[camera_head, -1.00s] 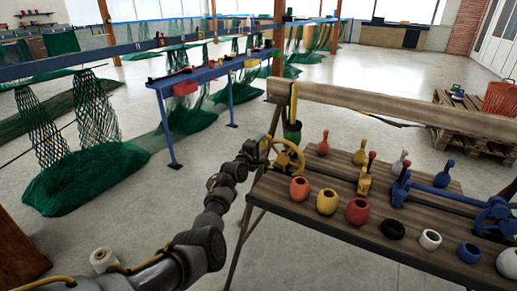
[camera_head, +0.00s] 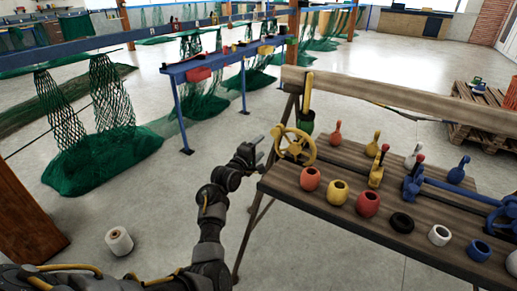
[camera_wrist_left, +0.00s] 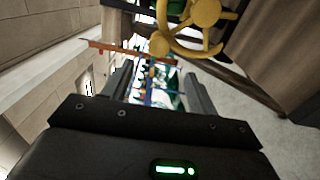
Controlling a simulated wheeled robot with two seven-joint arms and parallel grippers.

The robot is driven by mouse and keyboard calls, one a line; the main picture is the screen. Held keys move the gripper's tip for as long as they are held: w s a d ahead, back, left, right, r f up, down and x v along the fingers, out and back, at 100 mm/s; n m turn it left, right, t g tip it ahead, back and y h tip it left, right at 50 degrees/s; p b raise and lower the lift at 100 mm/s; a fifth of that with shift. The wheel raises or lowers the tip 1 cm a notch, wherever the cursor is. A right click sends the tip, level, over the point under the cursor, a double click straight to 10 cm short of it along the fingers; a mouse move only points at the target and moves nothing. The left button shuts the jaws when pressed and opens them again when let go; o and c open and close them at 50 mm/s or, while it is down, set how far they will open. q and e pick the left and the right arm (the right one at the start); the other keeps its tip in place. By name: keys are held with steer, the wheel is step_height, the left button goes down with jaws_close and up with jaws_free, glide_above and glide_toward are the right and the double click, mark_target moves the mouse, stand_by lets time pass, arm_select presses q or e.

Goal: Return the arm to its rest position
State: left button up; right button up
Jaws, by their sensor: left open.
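My left arm comes in from the bottom left of the head view, and its gripper (camera_head: 262,152) is beside the left edge of the wooden bench. In the left wrist view the two fingers of the left gripper (camera_wrist_left: 157,88) stand wide apart with nothing between them. A yellow handwheel (camera_head: 295,146) on the bench's left end is just right of the gripper and apart from it in the head view. The handwheel also shows at the top of the left wrist view (camera_wrist_left: 195,28). My right gripper is not in view.
The wooden bench (camera_head: 330,205) carries several coloured pots, pear-shaped pieces and a blue mechanism. A blue table (camera_head: 215,62) and green nets (camera_head: 100,155) stand behind to the left. A white spool (camera_head: 119,241) is on the floor.

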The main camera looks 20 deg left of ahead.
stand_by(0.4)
arm_select(q)
steer(key=s+f+m+g+y, duration=0.1)
steer(key=s+f+m+g, duration=0.35)
steer(key=s+f, duration=0.5)
steer(key=s+f+m+g+y, duration=0.25)
steer(key=s+f+m, duration=0.4)
steer(key=s, duration=0.65)
steer(key=s+d+f+m+g, duration=0.1)
steer(key=s+d+m+g, duration=0.15)
steer(key=s, duration=0.65)
steer(key=s+d+f+m+g+h, duration=0.1)
steer(key=s+d+m+g, duration=0.15)
steer(key=s, duration=0.75)
steer(key=s+d+f+m+g, duration=0.1)
steer(key=s+d+m+g, duration=0.15)
steer(key=s, duration=0.65)
step_height(320, 180, down, 27)
steer(key=s+a+g, duration=0.1)
steer(key=s, duration=0.1)
steer(key=s+a+f+g, duration=0.1)
steer(key=s+a+f, duration=0.2)
steer(key=s+f, duration=1.1)
steer(key=shift+s+a+f+m, duration=0.3)
steer(key=shift+s+a+m, duration=0.1)
steer(key=shift+s, duration=0.3)
